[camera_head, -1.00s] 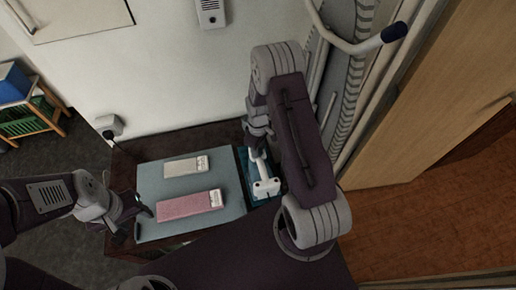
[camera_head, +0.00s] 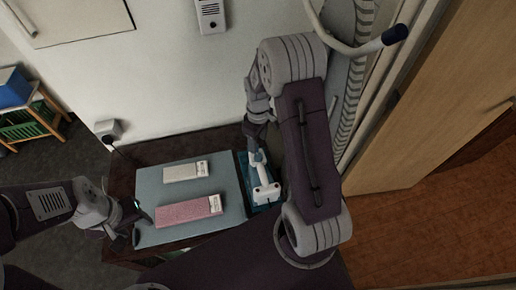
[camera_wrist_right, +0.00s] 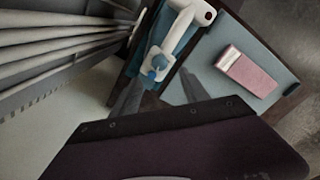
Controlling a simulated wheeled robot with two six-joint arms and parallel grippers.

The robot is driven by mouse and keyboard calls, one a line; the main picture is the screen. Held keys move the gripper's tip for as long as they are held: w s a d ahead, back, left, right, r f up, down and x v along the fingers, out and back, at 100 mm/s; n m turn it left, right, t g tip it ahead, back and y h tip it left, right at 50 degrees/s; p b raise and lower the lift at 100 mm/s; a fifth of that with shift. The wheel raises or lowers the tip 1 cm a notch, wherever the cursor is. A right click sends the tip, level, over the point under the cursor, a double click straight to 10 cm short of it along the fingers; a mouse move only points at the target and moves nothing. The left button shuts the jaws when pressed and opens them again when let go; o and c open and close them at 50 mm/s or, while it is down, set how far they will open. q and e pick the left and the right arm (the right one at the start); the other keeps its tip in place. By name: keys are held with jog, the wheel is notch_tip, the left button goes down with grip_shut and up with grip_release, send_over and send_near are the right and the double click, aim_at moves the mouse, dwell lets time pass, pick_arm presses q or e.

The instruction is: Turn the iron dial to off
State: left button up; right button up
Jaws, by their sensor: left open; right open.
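The white iron (camera_head: 266,192) stands on a teal mat (camera_head: 246,178) at the right end of the dark table. It also shows in the right wrist view (camera_wrist_right: 187,28), with a small blue knob (camera_wrist_right: 160,61) that looks like the dial. My right gripper (camera_head: 256,152) is at the iron's far end, partly hidden by its own arm. In the right wrist view its open fingers (camera_wrist_right: 160,92) point at the blue knob, with nothing held between them. Contact cannot be made out. My left gripper (camera_head: 138,214) is open and empty at the left edge of the ironing pad.
A blue-grey pad (camera_head: 155,225) carries a pink folded item (camera_head: 185,211) and a cream one (camera_head: 180,172). The wall stands close behind the table, with a plug (camera_head: 108,130) at left. A white rail (camera_head: 345,45) and wooden door (camera_head: 440,110) are at right.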

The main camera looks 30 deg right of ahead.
aim_at(258, 156)
jog(key=shift+r, duration=0.25)
jog(key=m+b, duration=0.5)
jog(key=m, duration=1.2)
jog(key=shift+d, duration=0.1)
notch_tip(258, 156, down, 9)
jog(key=shift+f, duration=0.1)
grip_shut()
